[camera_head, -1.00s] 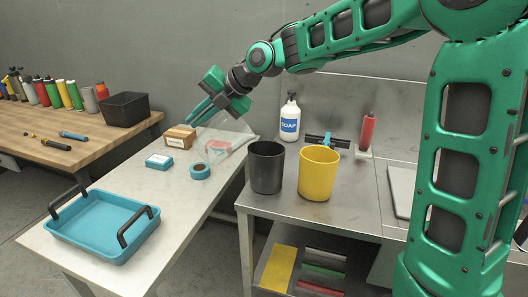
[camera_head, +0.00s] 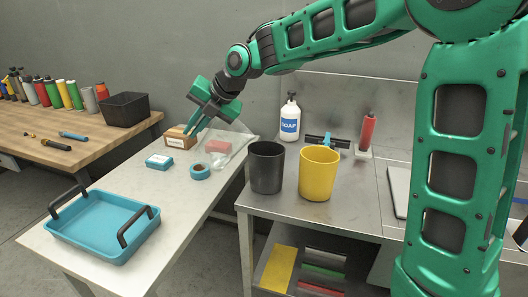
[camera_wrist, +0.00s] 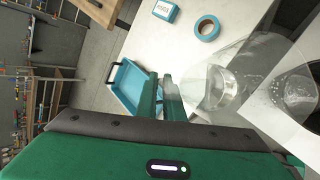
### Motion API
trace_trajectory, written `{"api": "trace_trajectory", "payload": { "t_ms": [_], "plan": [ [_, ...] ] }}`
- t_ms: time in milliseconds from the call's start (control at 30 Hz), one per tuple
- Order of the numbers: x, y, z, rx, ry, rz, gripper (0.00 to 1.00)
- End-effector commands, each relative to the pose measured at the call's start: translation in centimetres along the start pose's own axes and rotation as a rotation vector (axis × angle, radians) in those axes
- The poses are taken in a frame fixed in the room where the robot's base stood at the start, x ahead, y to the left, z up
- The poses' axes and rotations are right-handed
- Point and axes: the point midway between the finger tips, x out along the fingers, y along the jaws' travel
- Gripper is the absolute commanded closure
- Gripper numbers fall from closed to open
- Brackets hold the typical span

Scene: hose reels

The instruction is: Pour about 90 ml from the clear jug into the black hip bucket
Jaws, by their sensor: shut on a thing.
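My gripper (camera_head: 192,130) is shut on the clear jug (camera_head: 232,142), which hangs tilted over the pale table to the left of the black bucket. The jug's see-through wall also shows in the wrist view (camera_wrist: 235,75), beside my gripper's green fingers (camera_wrist: 162,97). I cannot tell the liquid level in it. The black hip bucket (camera_head: 267,170) stands upright on the metal bench, its mouth open upward. Its inside bottom is hidden. The jug's right end is close to the bucket's left side in the head view, and no stream shows between them.
A yellow bucket (camera_head: 318,175) stands just right of the black one. Behind are a soap bottle (camera_head: 290,120) and a red bottle (camera_head: 367,130). A blue tape roll (camera_head: 200,172), small boxes (camera_head: 159,161) and a blue tray (camera_head: 105,222) lie on the pale table.

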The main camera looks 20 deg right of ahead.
Motion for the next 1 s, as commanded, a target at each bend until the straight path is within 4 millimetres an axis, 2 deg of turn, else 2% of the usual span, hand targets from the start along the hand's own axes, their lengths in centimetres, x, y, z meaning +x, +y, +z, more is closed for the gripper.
{"api": "trace_trajectory", "payload": {
  "t_ms": [467,1000],
  "plan": [
    [4.0,-0.2,-1.7,-0.077,-0.01,-0.184,1.0],
    [9.4,-2.4,-3.6,-0.151,-0.024,-0.377,1.0]
  ]
}}
